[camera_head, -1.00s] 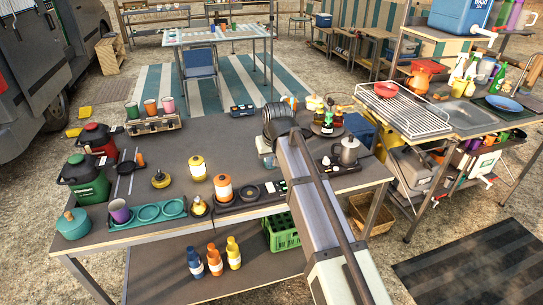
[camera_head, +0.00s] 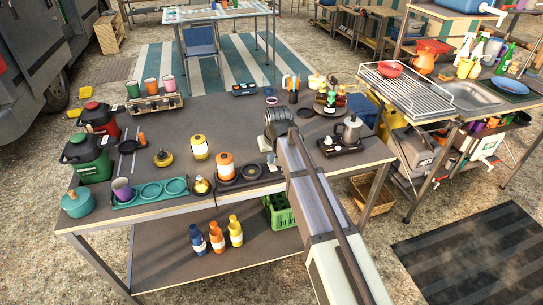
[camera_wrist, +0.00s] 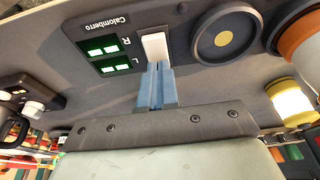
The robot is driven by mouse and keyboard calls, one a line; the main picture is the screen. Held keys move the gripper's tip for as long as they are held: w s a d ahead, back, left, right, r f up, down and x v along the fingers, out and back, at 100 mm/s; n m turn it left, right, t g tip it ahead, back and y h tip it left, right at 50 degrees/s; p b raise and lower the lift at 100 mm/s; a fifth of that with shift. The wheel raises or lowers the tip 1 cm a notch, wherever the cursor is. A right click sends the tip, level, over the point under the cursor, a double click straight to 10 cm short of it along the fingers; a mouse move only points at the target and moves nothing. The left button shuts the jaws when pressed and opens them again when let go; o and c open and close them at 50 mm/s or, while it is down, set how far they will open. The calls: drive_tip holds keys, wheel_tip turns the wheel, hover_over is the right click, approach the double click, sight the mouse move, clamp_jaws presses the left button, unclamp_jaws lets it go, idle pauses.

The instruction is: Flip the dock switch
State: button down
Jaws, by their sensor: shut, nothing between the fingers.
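The dock is a dark unit on the near table; in the wrist view its panel (camera_wrist: 100,44) carries the label "Calomberro" and green displays marked R and L. Its white rocker switch (camera_wrist: 154,46) sits beside the displays, next to a round pad with a yellow centre (camera_wrist: 222,40). My gripper (camera_wrist: 156,68) is shut and empty. Its blue fingertips are at the switch's near edge, touching or almost touching; I cannot tell which. In the head view the dock (camera_head: 240,186) holds an orange-and-white jar (camera_head: 225,166); its right end is partly hidden by my arm.
Left of the dock stand a teal tray (camera_head: 150,192) with a purple cup (camera_head: 122,188) and small yellow jars (camera_head: 199,147). A black tray with a metal pot (camera_head: 349,130) stands right of my arm. The table between dock and back edge is partly clear.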

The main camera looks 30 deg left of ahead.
drive_tip(key=shift+f, duration=0.15)
drive_tip(key=shift+s+d, duration=0.1)
idle(0.3)
drive_tip(key=shift+s+d, duration=0.45)
drive_tip(key=shift+d, duration=0.05)
drive_tip(key=shift+r, duration=0.2)
drive_tip(key=shift+r, duration=0.2)
drive_tip(key=v, duration=1.3)
drive_tip(key=shift+s+d, duration=0.25)
drive_tip(key=shift+s, duration=0.05)
